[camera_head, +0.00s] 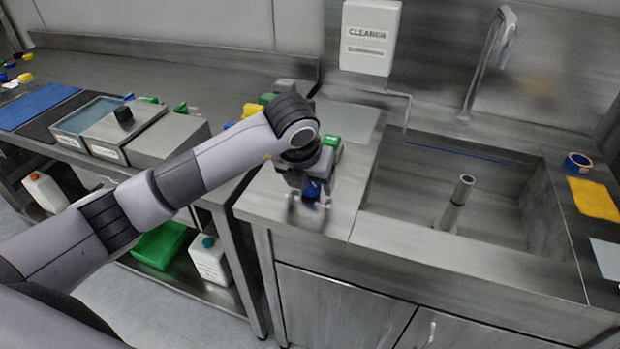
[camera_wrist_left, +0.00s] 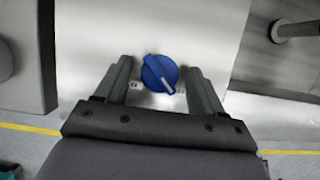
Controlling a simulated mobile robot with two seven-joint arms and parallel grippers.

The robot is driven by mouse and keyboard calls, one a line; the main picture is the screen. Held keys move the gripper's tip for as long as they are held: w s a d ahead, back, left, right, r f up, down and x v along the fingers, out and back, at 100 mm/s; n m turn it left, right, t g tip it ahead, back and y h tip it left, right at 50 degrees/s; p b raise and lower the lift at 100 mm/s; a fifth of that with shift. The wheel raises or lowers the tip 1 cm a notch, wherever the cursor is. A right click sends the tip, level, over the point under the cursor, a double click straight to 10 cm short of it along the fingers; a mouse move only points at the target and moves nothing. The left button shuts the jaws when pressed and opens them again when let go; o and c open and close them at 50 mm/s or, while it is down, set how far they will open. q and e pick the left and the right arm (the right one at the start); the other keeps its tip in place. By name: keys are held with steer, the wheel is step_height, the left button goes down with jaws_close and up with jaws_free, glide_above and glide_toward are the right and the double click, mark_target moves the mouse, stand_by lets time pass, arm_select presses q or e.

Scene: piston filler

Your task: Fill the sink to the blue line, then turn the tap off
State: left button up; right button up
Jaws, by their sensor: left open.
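The sink (camera_head: 400,215) is a steel basin at the right of the head view, with a blue line (camera_head: 460,152) along its back wall. No water can be made out in it. A standpipe (camera_head: 458,195) stands inside. The tap spout (camera_head: 488,62) curves over the back of the basin. A blue knob (camera_head: 312,190) sits on the steel counter left of the basin. It also shows in the left wrist view (camera_wrist_left: 160,74) with a pale pointer mark. My left gripper (camera_wrist_left: 160,76) is open, its fingers on either side of the knob; contact cannot be told. My right gripper is not in view.
A cleaner dispenser (camera_head: 370,38) hangs on the wall with a thin pipe towards the basin. A yellow cloth (camera_head: 594,198) and a blue tape roll (camera_head: 577,163) lie right of the basin. Steel containers (camera_head: 125,130) stand on the left bench.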

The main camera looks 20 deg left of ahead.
arm_select(q)
steer(key=c, duration=1.1)
steer(key=shift+o, duration=0.2)
